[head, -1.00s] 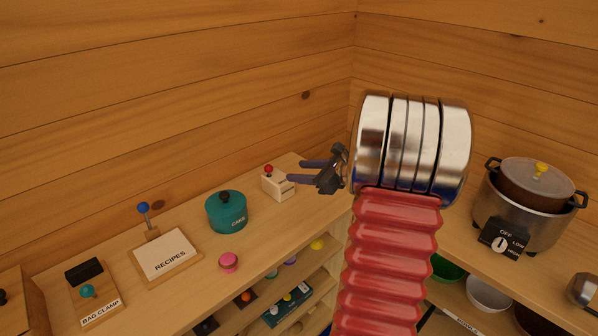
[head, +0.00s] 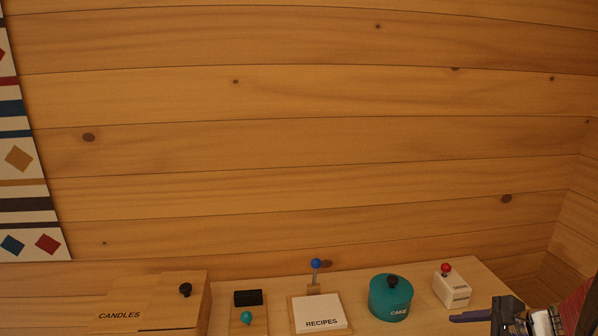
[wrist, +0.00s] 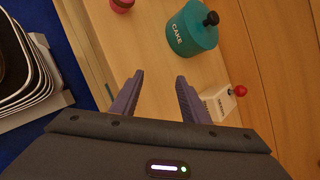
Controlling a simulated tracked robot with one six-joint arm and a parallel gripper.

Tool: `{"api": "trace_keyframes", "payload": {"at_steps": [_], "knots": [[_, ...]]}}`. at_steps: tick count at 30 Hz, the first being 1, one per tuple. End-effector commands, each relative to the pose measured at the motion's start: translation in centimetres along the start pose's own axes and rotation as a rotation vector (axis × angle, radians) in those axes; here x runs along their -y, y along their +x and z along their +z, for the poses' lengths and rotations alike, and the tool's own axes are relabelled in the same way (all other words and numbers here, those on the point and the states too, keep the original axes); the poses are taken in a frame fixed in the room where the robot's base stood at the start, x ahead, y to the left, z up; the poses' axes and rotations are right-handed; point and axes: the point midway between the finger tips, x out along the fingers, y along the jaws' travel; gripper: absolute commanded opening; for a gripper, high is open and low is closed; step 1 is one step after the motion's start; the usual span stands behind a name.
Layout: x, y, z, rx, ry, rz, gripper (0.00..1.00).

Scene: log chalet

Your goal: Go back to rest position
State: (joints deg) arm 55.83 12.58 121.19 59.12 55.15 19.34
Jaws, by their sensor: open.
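My gripper (head: 472,317) is at the bottom right of the head view, its dark purple fingers pointing left, in front of the small white box with a red knob (head: 455,293). In the wrist view the two fingers (wrist: 160,80) stand apart with nothing between them. The white box (wrist: 218,103) shows just right of the right finger there; I cannot tell whether they touch. The teal CAKE tin (head: 390,298) with a black knob stands left of the box, and it also shows beyond the fingers in the wrist view (wrist: 190,32). Most of my arm is out of the head view.
A wooden shelf top along the log wall (head: 300,130) also bears the RECIPES holder (head: 318,314), a board with a black clip (head: 248,298), and a CANDLES box (head: 150,308). A patterned hanging (head: 22,150) is at far left. The wrist view shows stacked trays (wrist: 28,70) at left.

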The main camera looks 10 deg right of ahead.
Motion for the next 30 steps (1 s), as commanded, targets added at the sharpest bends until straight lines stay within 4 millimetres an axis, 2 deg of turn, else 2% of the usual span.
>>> {"api": "trace_keyframes", "payload": {"at_steps": [1, 6, 15, 21, 30], "knots": [[-1.2, 0.0, 1.6, -0.011, -0.091, 0.049, 0.41], [-5.1, -0.2, 5.3, -0.045, -0.379, 0.199, 0.41], [-10.3, -1.6, 10.4, -0.087, -0.846, 0.404, 0.41], [-12.9, -3.0, 13.0, -0.114, -1.133, 0.503, 0.41], [-15.6, -5.1, 16.7, -0.162, -1.524, 0.591, 0.41]]}}
